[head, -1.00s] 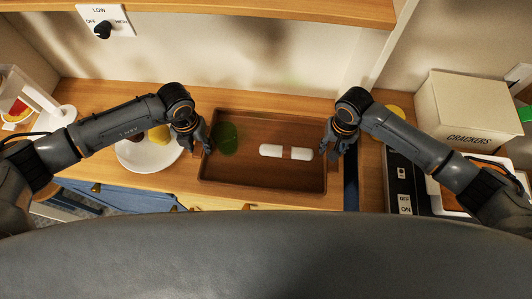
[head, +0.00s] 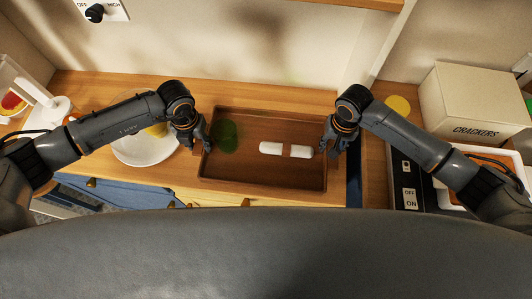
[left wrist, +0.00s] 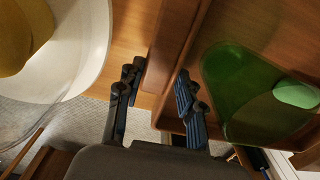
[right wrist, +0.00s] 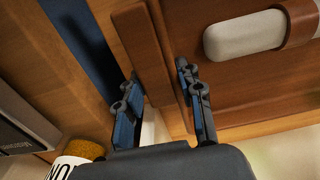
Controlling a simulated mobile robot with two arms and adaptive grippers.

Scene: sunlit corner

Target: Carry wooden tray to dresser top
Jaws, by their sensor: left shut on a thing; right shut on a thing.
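The wooden tray (head: 262,185) is brown, rectangular and looks level in the head view. It holds a dark green rounded item (head: 225,135) at its left and a white rod-like item with a brown band (head: 272,148) at its right. My left gripper (head: 197,142) is shut on the tray's left wall, which also shows between its fingers in the left wrist view (left wrist: 170,50). My right gripper (head: 338,145) is shut on the right wall, seen in the right wrist view (right wrist: 140,50). The tray's underside is hidden, so I cannot tell whether it touches the wooden top (head: 90,100).
A white plate (head: 135,155) with a yellow item stands close left of the tray. A crackers box (head: 475,105), a yellow disc (head: 397,104) and a dark panel with OFF/ON labels (head: 408,180) are at the right. A wall stands behind.

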